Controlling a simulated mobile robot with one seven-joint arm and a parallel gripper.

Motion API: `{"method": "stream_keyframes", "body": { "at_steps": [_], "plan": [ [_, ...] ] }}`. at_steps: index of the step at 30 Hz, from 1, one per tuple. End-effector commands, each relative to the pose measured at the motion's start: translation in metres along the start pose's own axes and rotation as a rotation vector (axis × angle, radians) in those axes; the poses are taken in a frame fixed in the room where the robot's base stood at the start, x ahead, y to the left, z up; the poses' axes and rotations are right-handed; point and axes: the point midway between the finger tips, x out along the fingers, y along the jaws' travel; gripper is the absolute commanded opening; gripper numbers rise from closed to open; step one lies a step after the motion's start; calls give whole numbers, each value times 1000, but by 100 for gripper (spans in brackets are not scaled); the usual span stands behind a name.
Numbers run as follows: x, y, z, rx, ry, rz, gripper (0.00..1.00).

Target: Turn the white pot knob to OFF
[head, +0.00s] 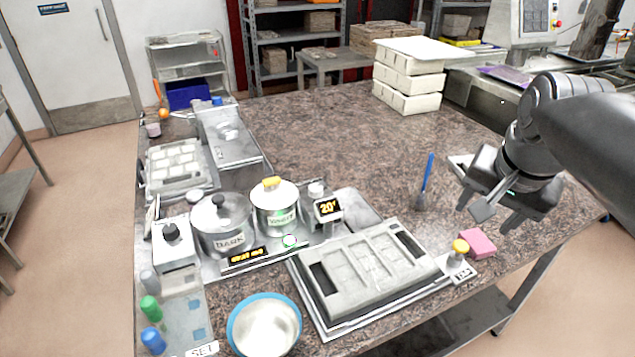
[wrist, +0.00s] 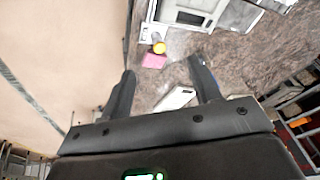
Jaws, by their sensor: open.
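The pot labelled WHITE (head: 275,212) stands on the metal melting unit at the left of the table, with a yellow-knobbed lid. A small round dial (head: 289,240) with a coloured ring sits on the unit in front of it; I cannot read its setting. The pot labelled DARK (head: 222,228) stands to its left. My gripper (head: 499,220) is open and empty above the right side of the table, far from the dial. The wrist view shows its two fingers (wrist: 162,68) apart, with no pot or dial visible there.
The grey mould (head: 372,270) lies between the dial and my gripper. A blue-rimmed bowl (head: 264,325) stands at the front. The table's back middle is clear.

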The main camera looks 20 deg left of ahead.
Motion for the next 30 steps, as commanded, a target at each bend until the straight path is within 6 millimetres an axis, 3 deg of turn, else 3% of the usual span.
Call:
{"method": "stream_keyframes", "body": {
  "at_steps": [6, 15, 22, 30],
  "plan": [
    [7, -65, -52, 133, -79, 14, 57],
    [36, -159, -98, 318, -168, 67, 57],
    [73, -236, -112, 455, -219, 131, 57],
    [128, -322, -101, 606, -256, 224, 57]
  ]
}}
